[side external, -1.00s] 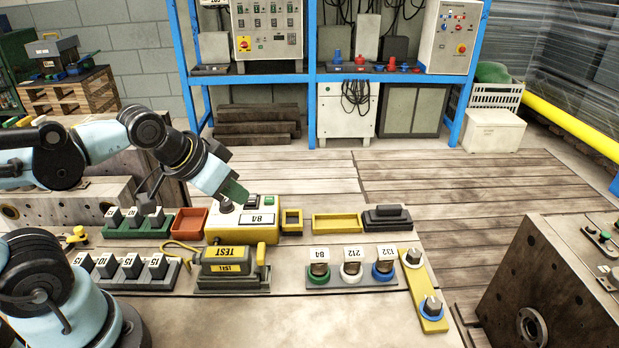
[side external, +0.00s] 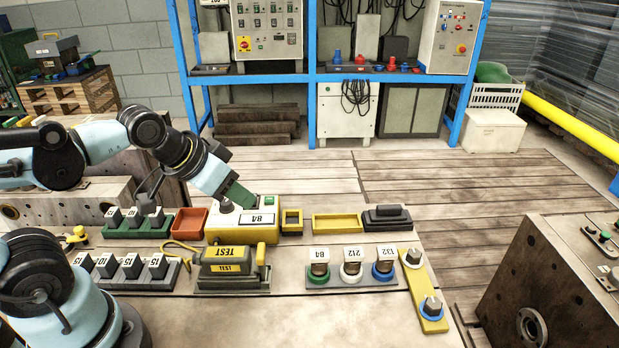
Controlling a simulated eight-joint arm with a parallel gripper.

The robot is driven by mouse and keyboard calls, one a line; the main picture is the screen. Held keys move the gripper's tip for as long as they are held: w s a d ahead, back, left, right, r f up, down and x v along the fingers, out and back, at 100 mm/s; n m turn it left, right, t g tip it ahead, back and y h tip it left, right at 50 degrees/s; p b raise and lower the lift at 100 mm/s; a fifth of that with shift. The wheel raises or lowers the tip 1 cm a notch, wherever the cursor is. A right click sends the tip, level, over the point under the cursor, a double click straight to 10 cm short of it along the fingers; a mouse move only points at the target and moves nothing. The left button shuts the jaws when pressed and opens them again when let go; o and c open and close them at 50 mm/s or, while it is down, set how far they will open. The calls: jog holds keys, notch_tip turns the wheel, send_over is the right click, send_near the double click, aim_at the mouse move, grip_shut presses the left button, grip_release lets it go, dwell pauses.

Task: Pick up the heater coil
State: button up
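Several parts could relate to the heater coil, and I cannot tell which one it is.
A yellow TEST unit (side external: 230,260) stands in front of the yellow box. Racks of dark numbered blocks (side external: 138,232) are at left. An orange tray (side external: 190,222) and a yellow tray (side external: 337,223) flank the box. A yellow bar with two knobs (side external: 421,283) lies right.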

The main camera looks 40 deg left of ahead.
jog(key=o, duration=0.4)
jog(key=shift+c, duration=0.2)
jog(key=m+g+h, duration=0.1)
jog(key=m+g, duration=0.5)
jog(key=m, duration=0.3)
send_near(319, 253)
jog(key=f, duration=0.2)
jog(key=w+f, duration=0.1)
jog(key=f, duration=0.2)
jog(key=shift+d, duration=0.25)
jog(key=shift+d+f, duration=0.1)
jog(key=shift+f, duration=1.3)
jog(key=shift+d+f, duration=0.15)
jog(key=shift+f, duration=1.25)
